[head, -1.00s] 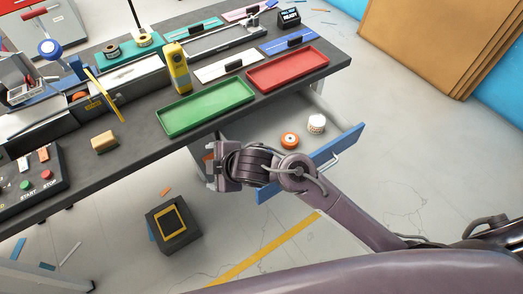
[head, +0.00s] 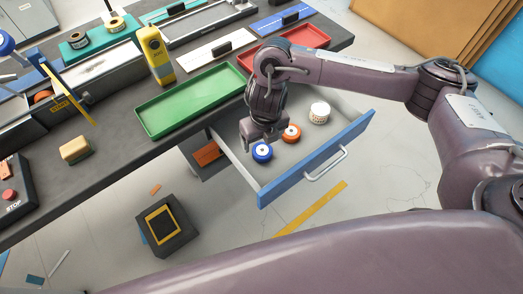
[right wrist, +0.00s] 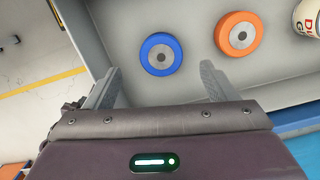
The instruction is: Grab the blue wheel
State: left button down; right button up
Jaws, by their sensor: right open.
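The blue wheel (head: 262,152) lies flat in the open drawer, near its left end. It has a pale grey hub and also shows in the right wrist view (right wrist: 161,54). My right gripper (head: 262,137) reaches down into the drawer just above and beside the blue wheel. In the right wrist view its two fingers (right wrist: 160,68) are spread apart and empty, with the blue wheel just ahead of and between their tips. I cannot tell the exact height gap. My left gripper is not in view.
An orange wheel (head: 291,133) lies right of the blue wheel, with a white labelled roll (head: 320,112) beyond it. The drawer's blue front (head: 320,160) and side walls surround them. A green tray (head: 190,100) and red tray (head: 310,44) sit on the dark workbench above.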

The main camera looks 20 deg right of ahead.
aim_at(262, 150)
jog(key=shift+f, duration=0.75)
notch_tip(262, 150, down, 4)
jog(key=shift+d+r+b, duration=0.1)
jog(key=shift+r+b, duration=0.1)
jog(key=shift+b, duration=0.75)
jog(key=shift+w+f, duration=0.15)
jog(key=shift+f, duration=0.35)
jog(key=shift+r, duration=0.1)
jog(key=shift+c, duration=0.6)
jog(key=c, duration=1)
